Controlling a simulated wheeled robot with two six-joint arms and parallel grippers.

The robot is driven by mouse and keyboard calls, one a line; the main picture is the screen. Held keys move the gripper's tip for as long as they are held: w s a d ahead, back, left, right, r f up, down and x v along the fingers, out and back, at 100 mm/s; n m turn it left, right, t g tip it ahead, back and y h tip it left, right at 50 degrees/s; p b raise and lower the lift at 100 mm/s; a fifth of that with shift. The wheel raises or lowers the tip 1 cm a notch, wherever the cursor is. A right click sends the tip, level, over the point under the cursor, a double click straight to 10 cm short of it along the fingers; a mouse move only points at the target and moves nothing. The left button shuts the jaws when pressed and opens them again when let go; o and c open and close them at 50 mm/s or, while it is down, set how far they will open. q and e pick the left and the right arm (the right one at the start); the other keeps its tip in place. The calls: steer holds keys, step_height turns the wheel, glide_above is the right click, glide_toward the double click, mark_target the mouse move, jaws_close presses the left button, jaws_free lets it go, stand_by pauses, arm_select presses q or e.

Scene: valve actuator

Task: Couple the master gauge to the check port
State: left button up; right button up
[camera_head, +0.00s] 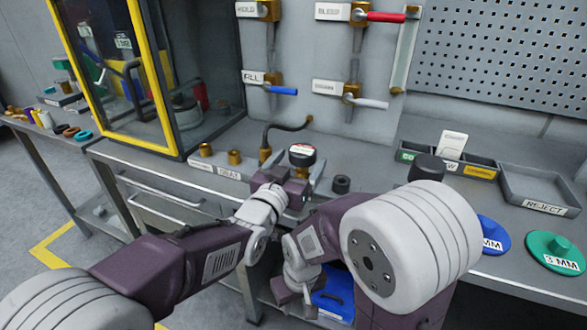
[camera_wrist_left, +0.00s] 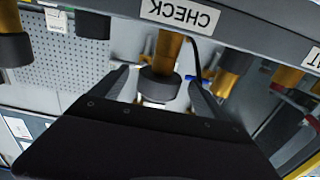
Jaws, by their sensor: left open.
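The gauge (camera_head: 302,155), round with a white face and dark rim, stands at the bench's back middle. My left gripper (camera_head: 303,178) is open right at it. In the left wrist view my left gripper's fingers (camera_wrist_left: 153,88) lie on either side of a brass stem (camera_wrist_left: 167,50) with a black collar (camera_wrist_left: 160,84). The stem is by an upside-down CHECK label (camera_wrist_left: 180,14). I cannot tell whether the fingers touch it, or whether the stem belongs to the gauge or a port. My right gripper (camera_head: 308,290) is low before the bench; its jaws are unclear.
Brass fittings (camera_head: 234,157) stand left of the gauge, with a dark hose (camera_head: 285,127) behind. A black ring (camera_head: 341,184) lies to its right. Labelled valves (camera_head: 355,90) hang above. A glass cabinet (camera_head: 160,70) is left; bins (camera_head: 470,168) and a REJECT tray (camera_head: 545,190) are right.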

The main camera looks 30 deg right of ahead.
mark_target(297, 164)
arm_select(q)
steer(key=v, duration=0.6)
steer(key=shift+s+a, duration=0.2)
steer(key=shift+a, duration=0.05)
